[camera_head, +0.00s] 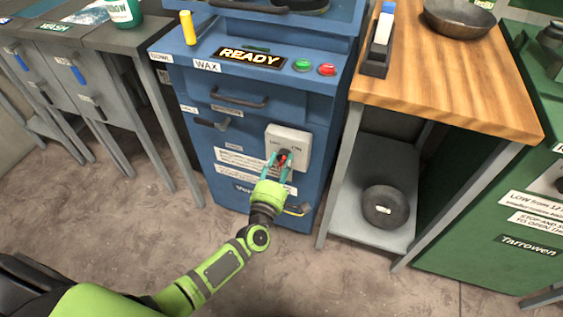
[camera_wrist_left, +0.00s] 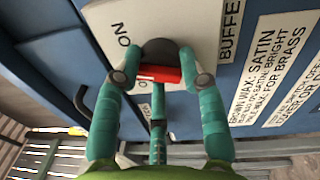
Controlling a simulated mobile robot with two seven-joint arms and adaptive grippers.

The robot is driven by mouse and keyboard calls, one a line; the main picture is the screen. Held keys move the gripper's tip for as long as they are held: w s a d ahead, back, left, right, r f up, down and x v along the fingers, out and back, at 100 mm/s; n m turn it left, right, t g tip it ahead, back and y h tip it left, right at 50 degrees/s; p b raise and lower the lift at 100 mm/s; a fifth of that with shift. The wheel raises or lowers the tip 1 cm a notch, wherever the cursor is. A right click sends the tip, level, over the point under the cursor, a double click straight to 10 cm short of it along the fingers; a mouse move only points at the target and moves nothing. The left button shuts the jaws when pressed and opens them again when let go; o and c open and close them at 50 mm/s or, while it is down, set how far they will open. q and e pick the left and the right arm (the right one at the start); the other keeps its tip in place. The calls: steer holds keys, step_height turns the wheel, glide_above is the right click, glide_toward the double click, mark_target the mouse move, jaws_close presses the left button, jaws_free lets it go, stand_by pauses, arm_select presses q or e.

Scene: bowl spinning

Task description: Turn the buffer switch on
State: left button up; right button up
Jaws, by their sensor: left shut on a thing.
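The buffer switch (camera_head: 288,136) is a pale plate on the front of the blue machine, with a dark round knob and a red handle (camera_head: 284,158). My left gripper (camera_head: 280,164) reaches it from below and its teal fingers are shut on the red handle. In the left wrist view, the red handle (camera_wrist_left: 160,74) lies between the fingertips, in front of the dark knob (camera_wrist_left: 160,50). The plate (camera_wrist_left: 108,15) carries lettering for on and off, partly hidden by the fingers. I cannot tell which mark the handle points to. My right gripper is out of view.
The blue machine (camera_head: 200,75) has a READY sign (camera_head: 250,58), a green button (camera_head: 303,65) and a red button (camera_head: 327,70). A wooden-topped bench (camera_head: 450,90) stands at right, with a bowl (camera_head: 386,207) on its lower shelf. Grey tables stand left. The floor in front is clear.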

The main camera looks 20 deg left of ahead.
arm_select(q)
steer(key=m, duration=0.2)
steer(key=shift+a+r+m+p, duration=0.1)
steer(key=shift+m+p, duration=0.2)
steer(key=shift+m, duration=0.1)
steer(key=shift+m+h, duration=0.3)
steer(key=shift+m, duration=0.7)
steer(key=shift+m+p, duration=0.3)
steer(key=shift+m, duration=0.2)
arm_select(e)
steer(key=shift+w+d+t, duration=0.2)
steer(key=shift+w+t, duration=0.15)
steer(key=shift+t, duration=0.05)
arm_select(q)
steer(key=o, duration=1.1)
steer(key=shift+o, duration=0.2)
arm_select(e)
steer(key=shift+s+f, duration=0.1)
